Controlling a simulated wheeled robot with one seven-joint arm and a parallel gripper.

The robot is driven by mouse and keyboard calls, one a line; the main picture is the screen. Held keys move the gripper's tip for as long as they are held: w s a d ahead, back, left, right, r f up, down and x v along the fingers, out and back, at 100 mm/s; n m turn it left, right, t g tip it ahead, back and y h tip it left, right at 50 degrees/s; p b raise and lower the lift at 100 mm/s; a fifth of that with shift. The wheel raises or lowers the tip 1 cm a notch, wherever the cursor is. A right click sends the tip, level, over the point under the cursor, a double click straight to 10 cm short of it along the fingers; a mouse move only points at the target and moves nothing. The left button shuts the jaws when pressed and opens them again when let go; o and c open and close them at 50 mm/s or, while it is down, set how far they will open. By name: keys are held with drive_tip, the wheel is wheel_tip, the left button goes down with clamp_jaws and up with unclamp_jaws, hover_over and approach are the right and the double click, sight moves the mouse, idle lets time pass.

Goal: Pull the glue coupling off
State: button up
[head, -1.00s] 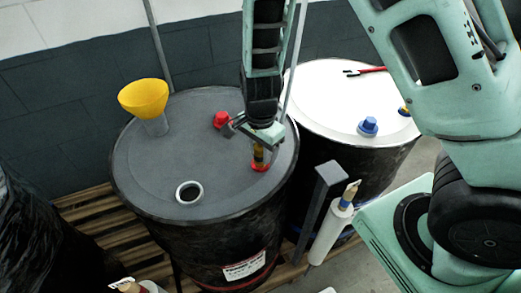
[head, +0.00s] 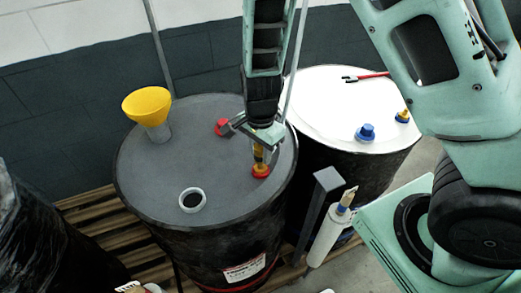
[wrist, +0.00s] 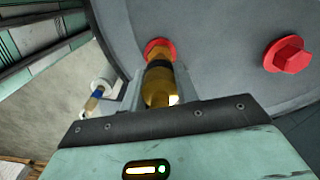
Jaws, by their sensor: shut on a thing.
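A brass coupling with a dark band (wrist: 158,88) stands upright on a red fitting (head: 260,171) in the top of the dark grey drum (head: 222,192). In the wrist view the red fitting (wrist: 157,46) shows right at the coupling's far end, with no clear gap. My gripper (head: 258,150) is shut on the coupling, with one finger on each side of it. The fingers partly hide the coupling in the head view. A second brass coupling (head: 403,115) sits on a blue fitting on the white drum (head: 330,95).
A red plug (head: 223,127) is close to my gripper. A yellow funnel (head: 147,106) and an open collared hole (head: 192,200) are on the same lid. A blue cap (head: 365,132) and a red-handled tool (head: 366,76) are on the white drum. A white cartridge (head: 330,233) hangs by a grey bracket (head: 318,205).

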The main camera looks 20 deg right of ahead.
drive_tip(key=shift+r+p, duration=1.15)
drive_tip(key=shift+r, duration=0.2)
wheel_tip(320, 180, up, 5)
drive_tip(key=p, duration=0.5)
drive_tip(key=shift+r, duration=1.95)
drive_tip(key=shift+f, duration=0.1)
